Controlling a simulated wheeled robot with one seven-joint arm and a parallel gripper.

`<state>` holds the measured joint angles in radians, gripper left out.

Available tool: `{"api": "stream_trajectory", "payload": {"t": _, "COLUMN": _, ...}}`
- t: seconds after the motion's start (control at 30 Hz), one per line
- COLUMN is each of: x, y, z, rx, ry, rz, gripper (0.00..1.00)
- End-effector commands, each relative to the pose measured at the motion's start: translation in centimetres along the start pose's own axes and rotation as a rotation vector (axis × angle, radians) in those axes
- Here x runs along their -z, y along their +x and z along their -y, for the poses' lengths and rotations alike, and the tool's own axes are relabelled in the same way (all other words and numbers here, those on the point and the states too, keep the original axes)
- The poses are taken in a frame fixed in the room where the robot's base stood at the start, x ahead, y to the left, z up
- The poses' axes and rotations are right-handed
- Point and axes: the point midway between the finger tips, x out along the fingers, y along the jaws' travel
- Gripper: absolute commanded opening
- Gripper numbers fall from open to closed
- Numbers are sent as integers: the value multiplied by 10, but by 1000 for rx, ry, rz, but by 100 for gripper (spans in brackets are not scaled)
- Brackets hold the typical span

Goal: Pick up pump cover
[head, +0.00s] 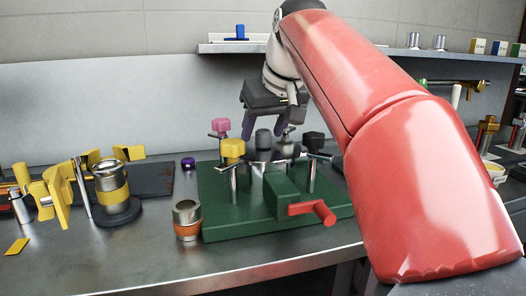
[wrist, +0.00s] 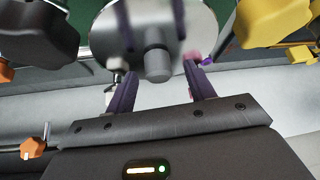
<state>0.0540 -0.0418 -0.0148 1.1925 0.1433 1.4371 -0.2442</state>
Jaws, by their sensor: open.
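The pump cover seems to be the round metal disc (wrist: 160,30) with a grey cylindrical knob (wrist: 157,66). In the head view the grey knob (head: 263,138) stands up above the green fixture (head: 228,192), and the disc is partly hidden among the posts. My gripper (head: 262,133) is above the fixture, pointing down, with its dark purple fingers apart. In the wrist view my gripper (wrist: 160,68) is open, one finger on each side of the knob, with a gap visible on both sides. Whether the fingertips are level with the knob is hard to tell.
Clamps with yellow (head: 232,148), pink (head: 221,126) and black (head: 314,138) heads surround the disc closely. A red handle (head: 313,211) juts from the fixture's front. A copper-banded cup (head: 187,219) and yellow-handled valve parts (head: 58,190) stand at left.

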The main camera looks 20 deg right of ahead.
Motion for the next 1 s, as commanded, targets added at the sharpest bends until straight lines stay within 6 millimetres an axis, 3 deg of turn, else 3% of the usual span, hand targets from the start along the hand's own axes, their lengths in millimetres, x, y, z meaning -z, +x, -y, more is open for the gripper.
{"api": "stream_trajectory", "payload": {"t": 0.1, "x": 0, "y": 12, "z": 0, "rx": 0, "ry": 0, "rz": 2, "gripper": 54}}
{"api": "stream_trajectory", "payload": {"t": 0.37, "x": 0, "y": 13, "z": 0, "rx": -1, "ry": 0, "rz": 1, "gripper": 53}}
{"api": "stream_trajectory", "payload": {"t": 0.77, "x": 0, "y": 13, "z": 0, "rx": -1, "ry": 0, "rz": 1, "gripper": 0}}
{"api": "stream_trajectory", "payload": {"t": 1.0, "x": 1, "y": 12, "z": 0, "rx": -2, "ry": 0, "rz": -1, "gripper": 0}}
